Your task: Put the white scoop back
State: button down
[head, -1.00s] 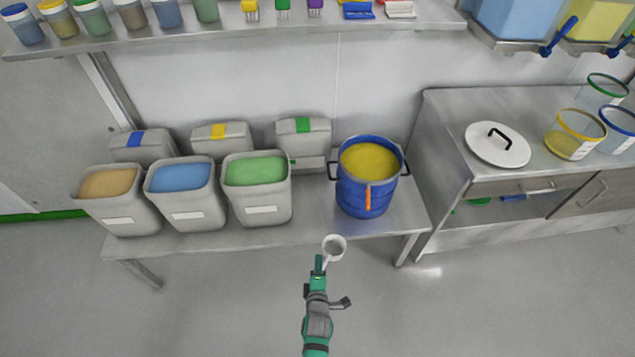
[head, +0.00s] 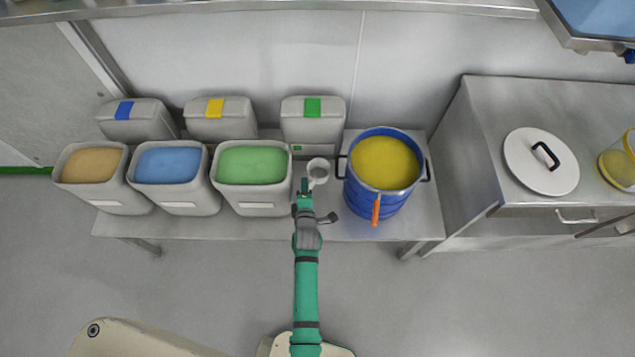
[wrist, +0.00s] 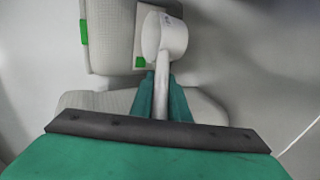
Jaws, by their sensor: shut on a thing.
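The white scoop (head: 317,170) is in my gripper (head: 305,186), over the bench between the green-filled bin and the blue pot. In the wrist view the scoop's cup (wrist: 165,36) points away from me, and its handle runs back between the two green fingers (wrist: 161,98). My gripper is shut on the handle. Behind the cup is a grey bin lid with a green label (head: 313,107). A pale holder with a small green tag (head: 297,148) sits below this lid, partly hidden by the cup in the wrist view. I cannot tell whether the scoop touches it.
Bins of green (head: 253,165), blue (head: 168,165) and tan (head: 94,164) powder stand left on the steel bench (head: 240,228). A shelf (head: 260,8) runs above.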

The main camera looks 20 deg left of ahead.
notch_tip(320, 180, down, 9)
jog(key=shift+f, duration=0.2)
dwell(0.3)
jog(key=c, duration=1.7)
grip_release()
